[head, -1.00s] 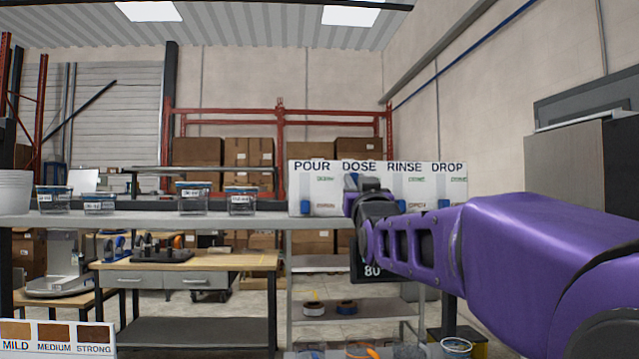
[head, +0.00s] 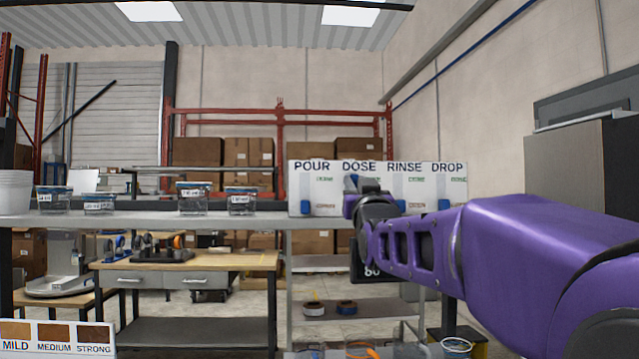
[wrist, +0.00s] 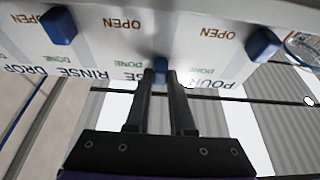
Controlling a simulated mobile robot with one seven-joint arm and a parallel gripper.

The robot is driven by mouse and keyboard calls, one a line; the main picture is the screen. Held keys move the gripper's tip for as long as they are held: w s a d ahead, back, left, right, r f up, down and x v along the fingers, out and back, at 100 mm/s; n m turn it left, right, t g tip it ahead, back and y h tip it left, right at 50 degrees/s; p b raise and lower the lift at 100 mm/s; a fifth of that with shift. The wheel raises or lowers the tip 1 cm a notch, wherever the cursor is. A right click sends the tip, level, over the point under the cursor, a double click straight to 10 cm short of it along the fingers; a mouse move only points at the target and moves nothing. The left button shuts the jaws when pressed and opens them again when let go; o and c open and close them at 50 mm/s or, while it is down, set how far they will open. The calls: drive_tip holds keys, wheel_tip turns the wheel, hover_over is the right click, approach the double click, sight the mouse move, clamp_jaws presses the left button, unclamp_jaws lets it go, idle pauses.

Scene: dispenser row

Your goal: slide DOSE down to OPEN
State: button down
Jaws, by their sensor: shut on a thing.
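The white panel (head: 329,203) is labelled POUR, DOSE, RINSE and DROP, each with a green DONE mark above a brown OPEN mark. The blue DOSE slider (head: 350,181) sits high on its track, above the level of the others. In the wrist view, which is upside down, the DOSE slider (wrist: 160,64) is at the DONE level. My gripper (wrist: 161,75) has its two fingers shut on the slider, at the tips. In the head view my gripper (head: 369,186) partly hides the DOSE column and its marks.
The blue POUR slider (head: 305,207), RINSE slider (head: 401,206) and DROP slider (head: 444,204) sit low on either side. Lidded jars (head: 193,204) stand on the shelf (head: 250,222) left of the panel. White cups (head: 15,190) stand at far left.

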wheel_tip(320, 180, down, 6)
drive_tip(key=shift+r, duration=0.1)
drive_tip(key=c, duration=0.8)
unclamp_jaws()
drive_tip(key=shift+o, duration=0.2)
